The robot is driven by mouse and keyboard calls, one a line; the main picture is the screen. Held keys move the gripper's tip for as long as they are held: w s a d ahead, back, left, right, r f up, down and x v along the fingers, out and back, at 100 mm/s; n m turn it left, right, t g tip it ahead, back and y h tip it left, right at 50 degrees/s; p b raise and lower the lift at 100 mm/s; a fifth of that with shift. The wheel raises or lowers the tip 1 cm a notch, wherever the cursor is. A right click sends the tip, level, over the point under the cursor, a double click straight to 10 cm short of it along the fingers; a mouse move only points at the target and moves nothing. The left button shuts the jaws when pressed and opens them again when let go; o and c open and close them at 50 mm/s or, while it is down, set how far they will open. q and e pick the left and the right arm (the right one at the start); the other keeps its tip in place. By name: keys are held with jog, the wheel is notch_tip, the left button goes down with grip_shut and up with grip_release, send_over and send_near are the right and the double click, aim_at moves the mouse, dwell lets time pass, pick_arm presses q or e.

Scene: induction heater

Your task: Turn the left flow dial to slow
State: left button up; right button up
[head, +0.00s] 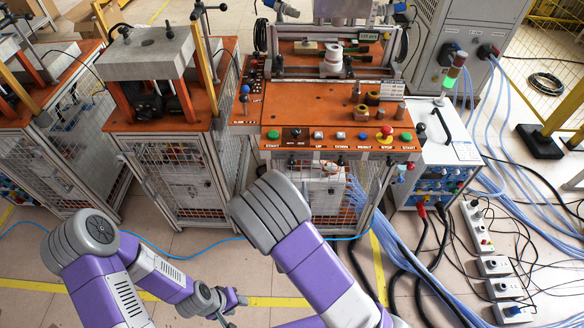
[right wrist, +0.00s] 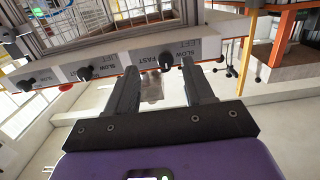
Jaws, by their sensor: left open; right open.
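In the right wrist view, the left flow dial (right wrist: 165,61) is a small black knob on a pale strip, beside an upside-down LEFT label and between SLOW and FAST markings. My right gripper (right wrist: 160,67) is open, its two dark fingers on either side of this dial in the picture. I cannot tell if they touch it, nor which way its pointer faces. The right gripper is hidden in the head view. My left gripper (head: 232,302) is open and empty, low over the floor in the head view.
Two more black knobs, a middle one (right wrist: 85,73) and a far one (right wrist: 27,84), sit on the same strip. The orange-topped heater bench (head: 300,105) carries a button panel. Blue hoses (head: 400,245) and black cables run down at its right.

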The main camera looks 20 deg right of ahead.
aim_at(292, 163)
jog(key=shift+t, duration=0.4)
jog(key=x, duration=0.2)
jog(key=r+x, duration=0.1)
jog(key=x, duration=0.4)
jog(key=shift+w+a+r+b, duration=0.1)
jog(key=shift+w+r+b, duration=0.3)
jog(key=shift+c, duration=0.3)
grip_shut()
